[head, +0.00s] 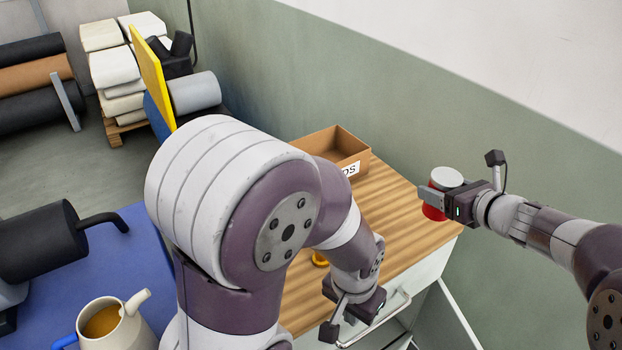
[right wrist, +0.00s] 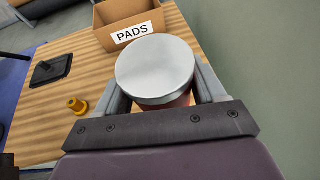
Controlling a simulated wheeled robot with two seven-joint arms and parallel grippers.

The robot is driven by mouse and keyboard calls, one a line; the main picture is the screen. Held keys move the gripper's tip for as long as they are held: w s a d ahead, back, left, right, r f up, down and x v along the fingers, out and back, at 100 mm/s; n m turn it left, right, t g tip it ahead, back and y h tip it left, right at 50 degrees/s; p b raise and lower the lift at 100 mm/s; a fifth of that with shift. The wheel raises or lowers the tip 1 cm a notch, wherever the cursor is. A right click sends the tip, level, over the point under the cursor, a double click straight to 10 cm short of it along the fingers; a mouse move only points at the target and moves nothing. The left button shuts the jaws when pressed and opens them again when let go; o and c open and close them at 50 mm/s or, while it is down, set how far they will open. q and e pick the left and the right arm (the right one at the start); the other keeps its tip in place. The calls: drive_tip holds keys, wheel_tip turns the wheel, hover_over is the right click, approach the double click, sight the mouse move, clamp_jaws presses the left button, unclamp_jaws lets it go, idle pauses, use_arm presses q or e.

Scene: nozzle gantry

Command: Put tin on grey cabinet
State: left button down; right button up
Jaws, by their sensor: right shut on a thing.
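The tin, red with a silver lid (head: 445,178), is between the fingers of my right gripper (head: 433,196), which is shut on it. It is above or at the right end of a wooden-topped cabinet (head: 400,215) with a pale grey front; I cannot tell whether it touches the top. In the right wrist view the round lid (right wrist: 155,68) faces the camera, with a finger on each side. My left gripper (head: 352,308) points down by the cabinet's metal handle (head: 375,328); its fingers are not clear.
An open cardboard box labelled PADS (right wrist: 128,22) stands at the back of the wooden top. A yellow knob-like piece (right wrist: 77,105) and a black flat piece with a handle (right wrist: 50,70) lie on it. A green-grey wall (head: 400,110) runs close behind. My left arm hides much of the middle.

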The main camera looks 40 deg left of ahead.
drive_tip(key=a+f, duration=0.3)
drive_tip(key=s+a+f, duration=0.1)
drive_tip(key=a+f, duration=0.3)
drive_tip(key=s+a+f+p, duration=0.1)
drive_tip(key=a+f, duration=0.2)
drive_tip(key=shift+a+f, duration=0.15)
drive_tip(key=shift+a, duration=0.2)
drive_tip(key=shift+f, duration=0.15)
drive_tip(key=shift+f+b, duration=0.15)
drive_tip(key=shift+b, duration=0.2)
drive_tip(key=o, duration=1.3)
drive_tip(key=shift+s+d+r+p, duration=0.1)
drive_tip(key=shift+r+p, duration=0.15)
drive_tip(key=shift+p, duration=0.15)
use_arm(q)
drive_tip(key=shift+s+d+f+b, duration=0.2)
drive_tip(key=shift+f+b, duration=0.25)
drive_tip(key=shift+b, duration=0.8)
use_arm(e)
drive_tip(key=v, duration=1.1)
drive_tip(key=shift+s+d, duration=0.25)
drive_tip(key=shift+d, duration=0.1)
